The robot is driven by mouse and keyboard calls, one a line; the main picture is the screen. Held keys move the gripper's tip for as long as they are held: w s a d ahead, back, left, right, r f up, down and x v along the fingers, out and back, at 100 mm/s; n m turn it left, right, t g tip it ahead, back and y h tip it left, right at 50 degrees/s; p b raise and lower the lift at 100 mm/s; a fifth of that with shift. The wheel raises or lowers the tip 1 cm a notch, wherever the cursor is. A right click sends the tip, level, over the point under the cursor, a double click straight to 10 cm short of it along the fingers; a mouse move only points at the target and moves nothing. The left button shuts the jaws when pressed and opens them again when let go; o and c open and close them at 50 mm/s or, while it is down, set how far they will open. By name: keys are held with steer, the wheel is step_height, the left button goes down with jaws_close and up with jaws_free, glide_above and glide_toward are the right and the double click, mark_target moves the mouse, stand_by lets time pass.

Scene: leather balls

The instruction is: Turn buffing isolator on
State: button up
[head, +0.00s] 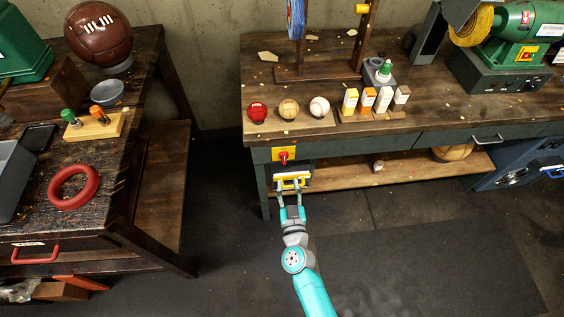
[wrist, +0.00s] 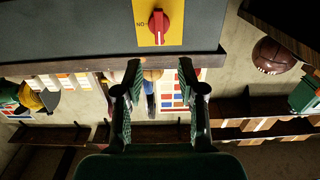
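The buffing isolator is a red rotary knob on a yellow plate (head: 284,154), on the front of the right bench near its left end. In the wrist view the red knob (wrist: 158,22) stands at the top, its ridge running up and down in the picture. A small dark marking, apparently ON, is on the plate to its left. My gripper (head: 290,188) is in front of the bench, below the isolator in the head view. In the wrist view my gripper (wrist: 159,72) has its two fingers apart with nothing between them, clear of the knob.
A yellow-and-white item (head: 293,181) shows behind my gripper under the bench. On the bench are several balls, small bottles and a green buffing machine (head: 520,35). The left table (head: 140,110) carries a brown ball (head: 98,33) and a red ring (head: 74,187). The floor between is clear.

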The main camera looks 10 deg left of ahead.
mark_target(285, 159)
steer(key=x, duration=1)
steer(key=shift+w, duration=0.2)
jaws_close()
